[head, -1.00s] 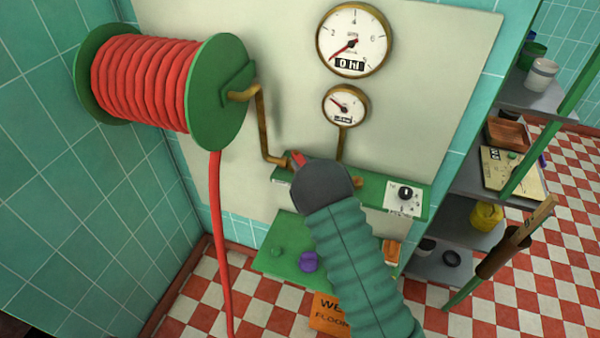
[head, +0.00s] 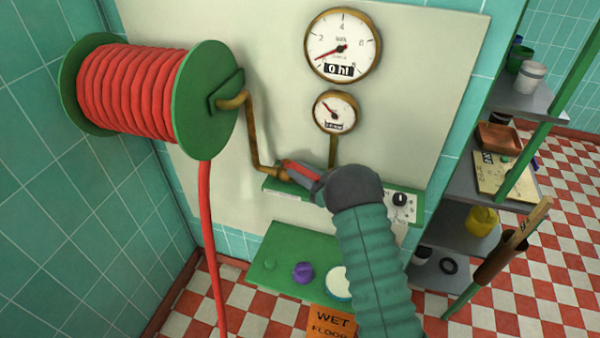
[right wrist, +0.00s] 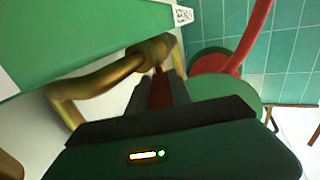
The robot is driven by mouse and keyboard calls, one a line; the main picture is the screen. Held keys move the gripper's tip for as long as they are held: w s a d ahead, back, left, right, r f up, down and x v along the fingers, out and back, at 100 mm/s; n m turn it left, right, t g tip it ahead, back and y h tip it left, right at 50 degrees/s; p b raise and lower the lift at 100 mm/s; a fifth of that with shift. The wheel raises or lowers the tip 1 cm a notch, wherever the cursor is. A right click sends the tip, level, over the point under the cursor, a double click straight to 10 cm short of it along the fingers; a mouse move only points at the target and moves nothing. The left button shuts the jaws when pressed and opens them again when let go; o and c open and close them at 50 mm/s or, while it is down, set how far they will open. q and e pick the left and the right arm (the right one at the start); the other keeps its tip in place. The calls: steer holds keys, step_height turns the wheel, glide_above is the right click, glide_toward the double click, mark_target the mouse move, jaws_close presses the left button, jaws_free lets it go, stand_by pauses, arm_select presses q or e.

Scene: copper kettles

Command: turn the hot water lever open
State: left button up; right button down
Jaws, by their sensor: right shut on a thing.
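The red hot water lever (head: 300,167) sits by the brass pipe joint at the left end of the green shelf on the wall panel. My right gripper (head: 298,172) is shut on the lever, its forearm coming up from the lower right. In the right wrist view, the red lever (right wrist: 160,92) shows between the two dark fingers, just below a brass fitting (right wrist: 152,50). The fingers hide part of the lever. My left gripper is in neither view.
A brass pipe (head: 252,135) runs from the red hose reel (head: 130,90) down to the shelf (head: 405,187). Two gauges (head: 343,45) hang above. A lower green shelf (head: 270,250) holds a purple knob (head: 302,272). A storage rack (head: 465,185) stands at the right.

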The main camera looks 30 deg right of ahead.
steer(key=shift+w+r, duration=0.1)
steer(key=shift+r, duration=0.05)
steer(key=c, duration=1.4)
jaws_free()
steer(key=shift+o, duration=1.2)
steer(key=shift+w+f, duration=0.2)
steer(key=shift+s, duration=0.1)
steer(key=shift+s+d, duration=0.1)
steer(key=shift+s, duration=0.05)
steer(key=b+v, duration=0.2)
steer(key=v, duration=1.4)
steer(key=shift+s, duration=0.2)
steer(key=shift+d+f, duration=0.1)
steer(key=shift+f, duration=0.05)
